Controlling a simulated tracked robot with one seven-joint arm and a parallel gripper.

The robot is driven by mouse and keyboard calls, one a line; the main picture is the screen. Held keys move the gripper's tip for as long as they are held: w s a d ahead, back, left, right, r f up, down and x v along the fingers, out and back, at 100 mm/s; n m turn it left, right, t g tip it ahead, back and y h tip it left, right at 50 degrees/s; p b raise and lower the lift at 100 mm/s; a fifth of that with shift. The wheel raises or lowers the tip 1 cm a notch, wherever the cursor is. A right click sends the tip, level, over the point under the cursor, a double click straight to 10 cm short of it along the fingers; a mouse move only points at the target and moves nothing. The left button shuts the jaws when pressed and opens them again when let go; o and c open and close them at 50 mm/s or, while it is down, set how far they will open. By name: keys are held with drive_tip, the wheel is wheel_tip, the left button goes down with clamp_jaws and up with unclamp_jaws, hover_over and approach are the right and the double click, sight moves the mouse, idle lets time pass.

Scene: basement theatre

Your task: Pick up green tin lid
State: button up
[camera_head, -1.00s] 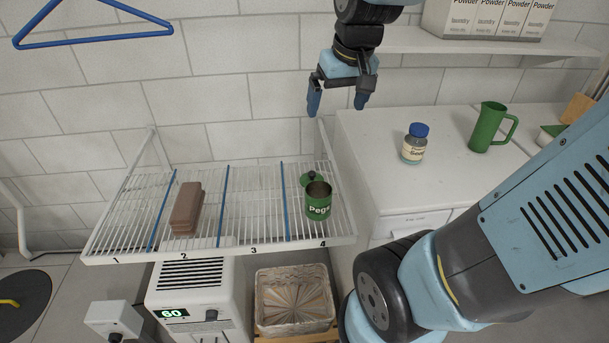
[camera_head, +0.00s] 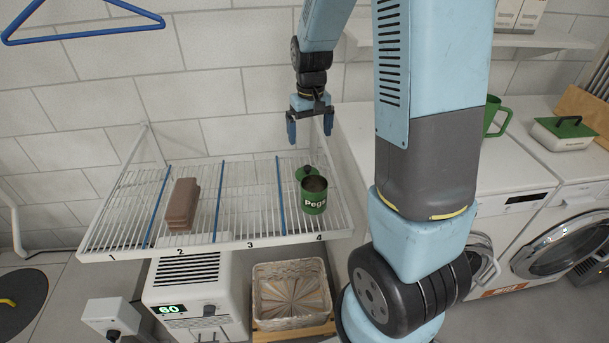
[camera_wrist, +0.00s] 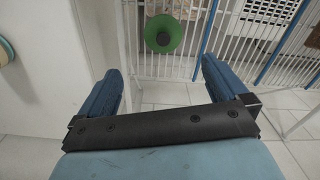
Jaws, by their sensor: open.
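The green tin lid (camera_head: 306,172) with a dark knob lies on the wire rack (camera_head: 250,243) in section 4, just behind the green tin (camera_head: 314,195) labelled "Pegs". The tin stands upright and hides part of the lid in the head view. In the wrist view the lid (camera_wrist: 164,33) shows as a round green disc with a dark knob, near the top, beyond the fingertips. My gripper (camera_head: 310,138) is open and empty, with its blue fingers pointing down above the lid and apart from it. The fingers also show in the wrist view (camera_wrist: 160,82).
A brown block (camera_head: 182,204) lies in section 2. Blue dividers (camera_head: 281,195) split the rack. A white wall is behind it. White washing machines (camera_head: 510,190) are at right.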

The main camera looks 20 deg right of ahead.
sight(307, 166)
wheel_tip(307, 166, down, 8)
drive_tip(key=shift+f, duration=0.2)
drive_tip(key=shift+w+a+f, duration=0.1)
drive_tip(key=shift+a+f, duration=0.05)
drive_tip(key=shift+f, duration=1.15)
drive_tip(key=shift+w+a+f, duration=0.1)
drive_tip(key=shift+a+f, duration=0.05)
drive_tip(key=shift+f, duration=1.15)
drive_tip(key=c, duration=1)
drive_tip(key=shift+o, duration=0.2)
drive_tip(key=shift+r, duration=0.1)
